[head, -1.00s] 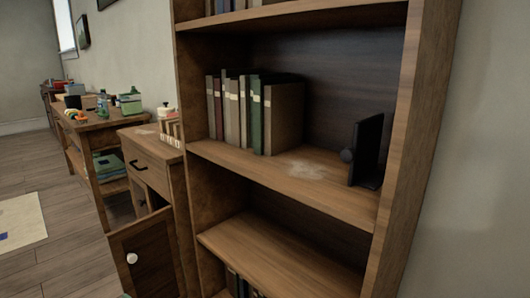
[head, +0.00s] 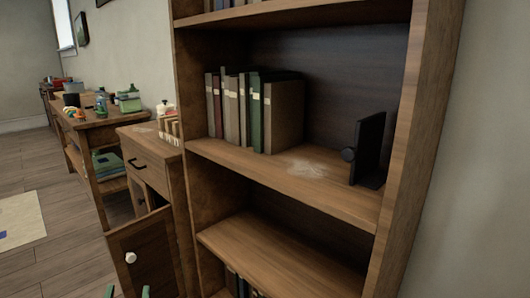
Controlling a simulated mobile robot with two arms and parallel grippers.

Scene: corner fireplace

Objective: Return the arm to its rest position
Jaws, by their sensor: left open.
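The green fingertips of my left gripper (head: 127,292) show at the bottom edge of the head view, in front of the open cabinet door (head: 150,252). The two tips are apart, with nothing seen between them. The rest of this gripper and its arm are below the picture. My right gripper is not in view.
A wooden bookshelf (head: 225,158) stands in the middle, with a row of books (head: 283,118) and a black bookend (head: 369,150) on its middle shelf. A small cabinet (head: 150,152) and a cluttered table (head: 97,120) are at left. Bare floor (head: 70,268) lies at lower left.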

